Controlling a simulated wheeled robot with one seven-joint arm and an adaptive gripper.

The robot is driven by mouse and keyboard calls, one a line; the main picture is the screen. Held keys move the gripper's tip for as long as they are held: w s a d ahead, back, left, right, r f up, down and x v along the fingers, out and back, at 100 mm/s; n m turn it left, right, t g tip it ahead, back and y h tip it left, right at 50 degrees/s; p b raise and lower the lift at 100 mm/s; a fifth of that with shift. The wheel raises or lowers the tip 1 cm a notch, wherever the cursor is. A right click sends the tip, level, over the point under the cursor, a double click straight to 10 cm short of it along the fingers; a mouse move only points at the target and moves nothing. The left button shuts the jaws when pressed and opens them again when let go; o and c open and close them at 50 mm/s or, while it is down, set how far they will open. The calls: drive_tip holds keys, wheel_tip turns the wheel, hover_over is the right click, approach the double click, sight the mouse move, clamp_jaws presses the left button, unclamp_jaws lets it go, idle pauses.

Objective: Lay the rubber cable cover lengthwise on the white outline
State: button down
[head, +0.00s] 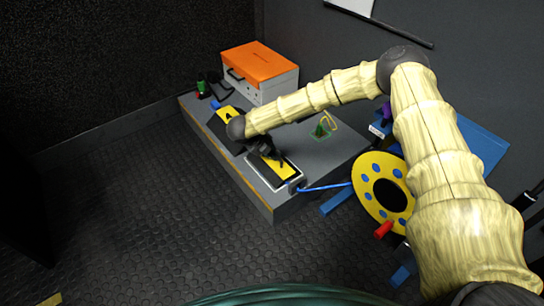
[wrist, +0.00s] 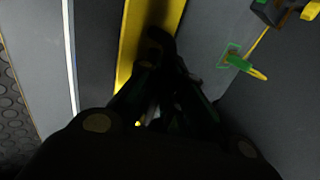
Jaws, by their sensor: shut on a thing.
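The rubber cable cover (head: 289,168) is black with a yellow top strip. It lies over the white outline (head: 260,176) near the front right corner of the grey platform, roughly in line with its long sides. My gripper (head: 270,152) is shut on the cover, over its far part. In the wrist view the cover's yellow strip (wrist: 132,50) runs under my fingers (wrist: 162,48), and the white outline's long line (wrist: 70,55) shows to the left, apart from the yellow. I cannot tell whether the cover touches the platform. My fingers hide part of it.
Another black-and-yellow piece (head: 228,115) lies farther back on the platform (head: 225,150). An orange-topped case (head: 260,70) stands behind it. A green connector (head: 319,131) with yellow cable lies to the right. A blue cable (head: 325,187) runs from near the outline to a yellow reel (head: 366,167).

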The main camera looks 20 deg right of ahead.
drive_tip(key=shift+f, duration=0.45)
drive_tip(key=shift+r, duration=0.1)
drive_tip(key=c, duration=1.5)
unclamp_jaws()
drive_tip(key=shift+c, duration=0.2)
drive_tip(key=p+v, duration=0.5)
drive_tip(key=v, duration=0.7)
